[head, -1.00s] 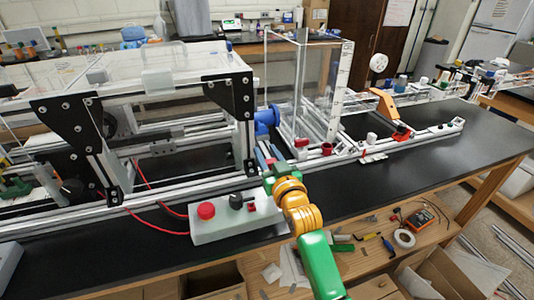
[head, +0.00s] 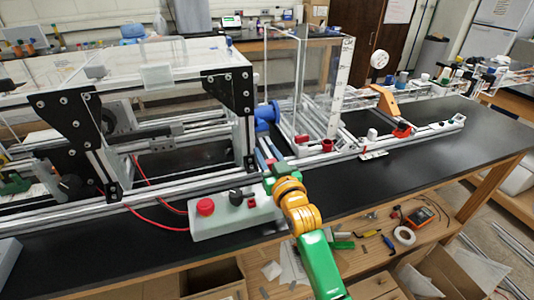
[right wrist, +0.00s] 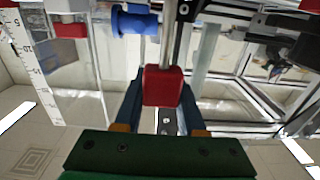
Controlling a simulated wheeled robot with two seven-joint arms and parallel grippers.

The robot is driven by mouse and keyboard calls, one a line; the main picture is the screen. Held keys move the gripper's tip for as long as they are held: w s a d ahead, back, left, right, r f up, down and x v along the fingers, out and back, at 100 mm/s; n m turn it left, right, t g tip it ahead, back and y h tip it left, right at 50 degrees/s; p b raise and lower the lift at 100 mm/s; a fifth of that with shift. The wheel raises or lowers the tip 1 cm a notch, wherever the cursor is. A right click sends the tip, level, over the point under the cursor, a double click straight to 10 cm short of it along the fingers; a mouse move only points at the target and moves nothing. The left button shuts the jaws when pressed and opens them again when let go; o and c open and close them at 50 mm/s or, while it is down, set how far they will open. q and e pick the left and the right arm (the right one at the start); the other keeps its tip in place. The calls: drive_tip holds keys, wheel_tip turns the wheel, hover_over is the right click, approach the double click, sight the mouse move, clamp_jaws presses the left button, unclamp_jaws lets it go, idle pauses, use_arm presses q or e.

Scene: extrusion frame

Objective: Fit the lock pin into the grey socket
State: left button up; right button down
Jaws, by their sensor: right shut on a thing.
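My right gripper (head: 267,157) reaches to the near rail of the extrusion frame, below the blue cylinder. In the right wrist view its two blue fingers (right wrist: 163,92) are shut on a red block-shaped part, which I take as the lock pin (right wrist: 163,86). A grey rail or post runs up behind the pin. A small grey piece with dark holes (right wrist: 167,122) shows between the fingers below the pin. I cannot tell whether this is the grey socket, or whether the pin touches it. My left gripper is not in view.
A grey control box (head: 232,216) with a red button stands just left of my right wrist. A blue cylinder (head: 267,117) and a clear upright panel (head: 300,85) are close behind the gripper. Black brackets (head: 229,95) rise at left.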

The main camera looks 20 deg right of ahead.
drive_tip(key=shift+f+b, duration=0.4)
drive_tip(key=shift+f, duration=0.2)
drive_tip(key=shift+c, duration=2.1)
unclamp_jaws()
drive_tip(key=shift+r, duration=0.1)
drive_tip(key=s, duration=0.7)
drive_tip(key=shift+s+d+b, duration=0.1)
drive_tip(key=shift+d+b, duration=0.05)
drive_tip(key=shift+b, duration=0.15)
